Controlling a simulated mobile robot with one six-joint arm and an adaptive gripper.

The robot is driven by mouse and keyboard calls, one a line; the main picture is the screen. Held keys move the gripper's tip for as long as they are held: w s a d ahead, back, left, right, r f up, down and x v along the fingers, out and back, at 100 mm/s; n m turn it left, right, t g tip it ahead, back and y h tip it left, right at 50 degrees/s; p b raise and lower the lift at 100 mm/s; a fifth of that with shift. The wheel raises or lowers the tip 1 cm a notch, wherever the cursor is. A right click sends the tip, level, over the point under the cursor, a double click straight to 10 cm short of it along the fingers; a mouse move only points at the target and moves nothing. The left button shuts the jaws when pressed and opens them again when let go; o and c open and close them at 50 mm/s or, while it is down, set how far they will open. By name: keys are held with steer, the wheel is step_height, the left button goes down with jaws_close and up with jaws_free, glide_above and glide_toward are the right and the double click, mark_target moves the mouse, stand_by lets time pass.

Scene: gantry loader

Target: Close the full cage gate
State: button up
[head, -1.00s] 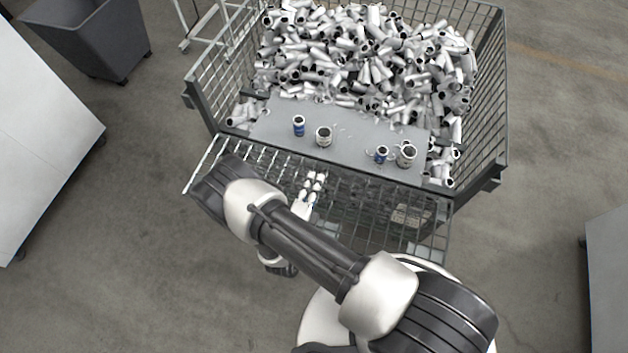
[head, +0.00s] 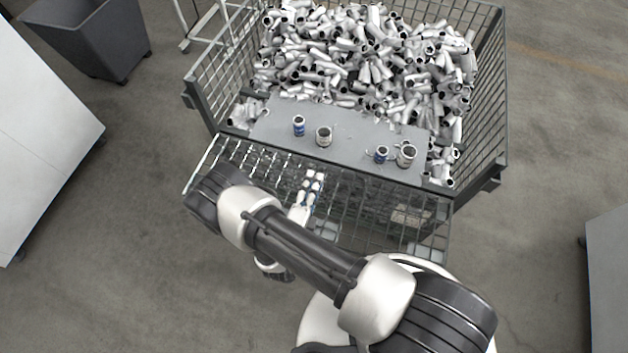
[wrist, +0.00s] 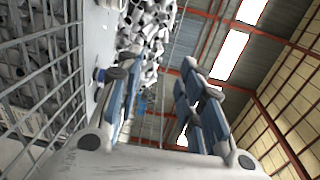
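The cage gate (head: 375,215) is a wire mesh panel at the front of the full cage. It is folded down and outward, leaving the front open. The cage (head: 490,115) is heaped with grey and white pipe pieces (head: 365,55). My gripper (head: 311,178) is at the middle of the gate, short of the cage's front edge, and points toward the cage. In the wrist view my gripper (wrist: 155,88) has its two blue-padded fingers apart with nothing between them. The gate mesh (wrist: 45,80) runs along the left there. I cannot tell whether the gripper touches it.
A dark wheeled bin (head: 88,38) stands at the back left. Floor is clear left of the gate.

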steer(key=v, duration=1)
steer(key=shift+s, duration=0.35)
steer(key=shift+a, duration=0.15)
